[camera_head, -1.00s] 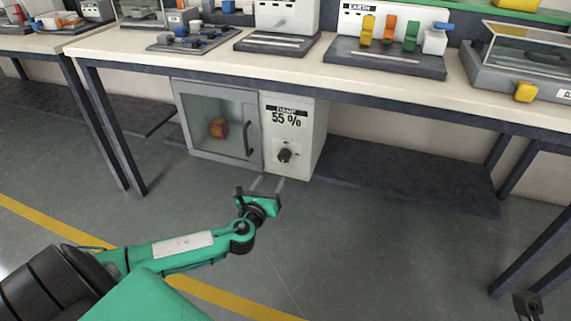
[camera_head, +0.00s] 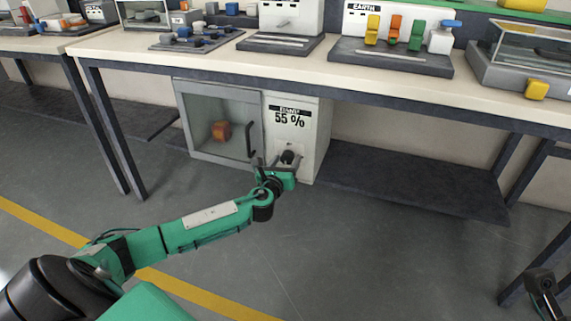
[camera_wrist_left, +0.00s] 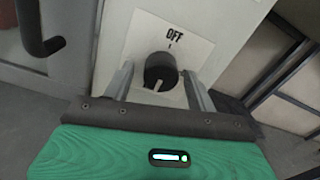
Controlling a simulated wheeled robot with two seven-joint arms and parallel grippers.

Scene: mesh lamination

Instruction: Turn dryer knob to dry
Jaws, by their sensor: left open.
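The dryer is a white box with a glass door (camera_head: 222,122), under the bench. Its control panel (camera_head: 301,143) reads 55 %. The dark round knob (camera_head: 288,157) sits low on that panel. In the left wrist view the knob (camera_wrist_left: 161,68) is below the word OFF, with a light mark low on its face. My left gripper (camera_head: 277,164) is open at the panel. Its fingers (camera_wrist_left: 161,85) stand on either side of the knob, with visible gaps. A dark part at the bottom right, apparently my right gripper (camera_head: 544,285), is too unclear to read.
An orange-brown block (camera_head: 220,131) is behind the dryer's glass. The dark door handle (camera_head: 250,139) is just left of the panel. The bench top (camera_head: 190,60) overhangs the dryer, and a low dark shelf (camera_head: 415,185) extends right. The floor in front is clear.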

